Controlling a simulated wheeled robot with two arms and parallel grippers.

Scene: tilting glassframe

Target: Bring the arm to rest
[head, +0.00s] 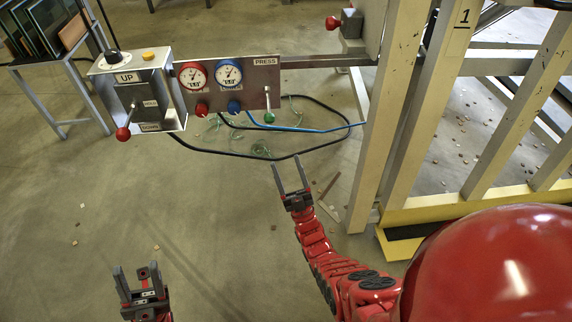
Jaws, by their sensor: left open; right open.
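My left gripper (137,282) is at the lower left, over bare floor. Its two fingers are apart and nothing is between them. My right gripper (289,176) is near the middle of the view, below the press panel (217,82) in the picture. Its fingers are apart and empty, pointing up the picture. Its red arm runs down to the lower right. Neither gripper appears to touch anything.
The lever box (150,100) with a red-knobbed lever (123,133) stands at the upper left, beside the panel. A black hose (240,156) loops on the floor. Lower left floor is mostly clear.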

